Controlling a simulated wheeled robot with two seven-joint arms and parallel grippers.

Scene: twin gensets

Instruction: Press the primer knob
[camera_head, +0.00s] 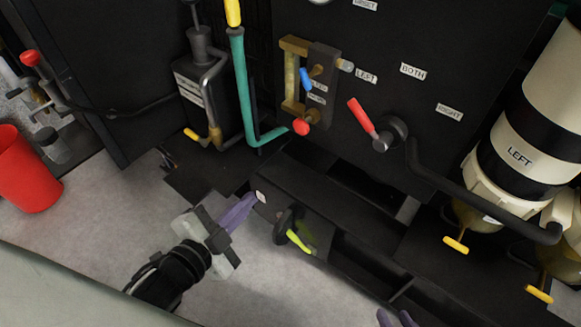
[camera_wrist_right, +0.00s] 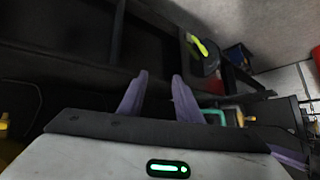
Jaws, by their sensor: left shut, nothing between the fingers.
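No label reading "primer" is legible, so I cannot tell for certain which part is the primer knob. A dark round knob with a yellow-green handle (camera_head: 300,242) sits on the low black housing (camera_head: 318,212); the handle also shows in the right wrist view (camera_wrist_right: 201,47). My left gripper (camera_head: 254,197) is shut and empty, its purple fingertips at a small pale square (camera_head: 261,197) on the housing's left end. I cannot tell whether they touch. My right gripper (camera_wrist_right: 160,75) is open and empty; its fingertips show at the head view's bottom edge (camera_head: 396,318).
A red-handled selector (camera_head: 362,118) sits near LEFT, BOTH and RIGHT labels. Left of it are a brass-framed gauge, a red knob (camera_head: 301,127) and a teal pipe (camera_head: 240,85). White-and-black filters (camera_head: 520,150) stand at right. A red bucket (camera_head: 24,170) is at left. Grey floor lies open in front.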

